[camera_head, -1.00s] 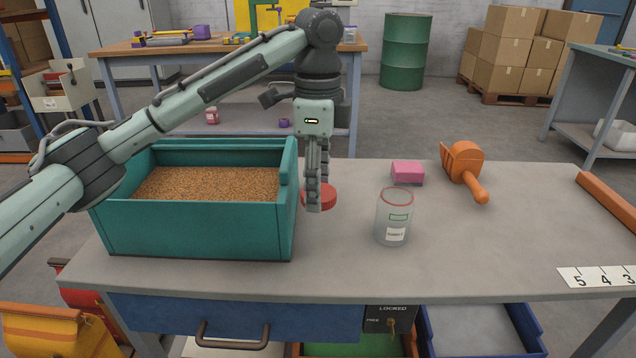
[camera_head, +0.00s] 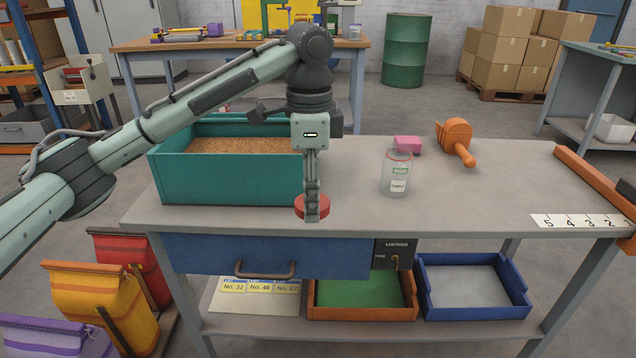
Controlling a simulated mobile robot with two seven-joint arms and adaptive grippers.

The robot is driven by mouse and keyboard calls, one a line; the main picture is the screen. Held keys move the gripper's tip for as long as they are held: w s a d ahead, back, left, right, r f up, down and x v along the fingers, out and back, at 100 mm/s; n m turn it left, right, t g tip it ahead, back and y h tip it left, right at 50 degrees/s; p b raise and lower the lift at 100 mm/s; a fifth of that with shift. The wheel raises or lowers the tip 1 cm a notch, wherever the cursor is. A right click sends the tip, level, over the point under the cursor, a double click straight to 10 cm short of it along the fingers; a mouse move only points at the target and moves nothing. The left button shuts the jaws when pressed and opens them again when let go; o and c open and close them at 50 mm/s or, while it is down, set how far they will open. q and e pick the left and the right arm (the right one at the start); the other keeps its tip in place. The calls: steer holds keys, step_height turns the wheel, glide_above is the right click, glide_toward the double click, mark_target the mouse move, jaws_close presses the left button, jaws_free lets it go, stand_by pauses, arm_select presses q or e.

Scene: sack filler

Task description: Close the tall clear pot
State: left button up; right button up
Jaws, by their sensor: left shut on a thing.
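The tall clear pot (camera_head: 396,176) stands upright on the grey bench, with a red rim, a green-framed mark and a white label. No lid sits on it. A round red lid (camera_head: 301,207) is in the fingers of my left gripper (camera_head: 312,210), which points down and is shut on it. The gripper is near the bench's front edge, to the left of the pot and apart from it. Whether the lid touches the bench is hard to tell. My right gripper is not in view.
A teal bin (camera_head: 232,178) of grain stands left of the gripper. A pink block (camera_head: 407,144) and an orange scoop (camera_head: 456,140) lie behind the pot. A number strip (camera_head: 580,221) and orange rail (camera_head: 592,181) are at the right. The bench (camera_head: 480,195) is clear right of the pot.

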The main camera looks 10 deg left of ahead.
mark_target(299, 203)
arm_select(q)
steer(key=f+n, duration=0.1)
steer(key=a+f+n, duration=0.1)
steer(key=s+f+n, duration=0.1)
steer(key=n, duration=0.1)
steer(key=shift+a+f, duration=0.25)
steer(key=shift+a, duration=0.15)
steer(key=s+a+f+n, duration=0.3)
steer(key=s+f+n, duration=0.2)
steer(key=n, duration=0.5)
steer(key=shift+a+f+n, duration=0.35)
steer(key=shift+f+n, duration=0.05)
steer(key=shift+f, duration=0.15)
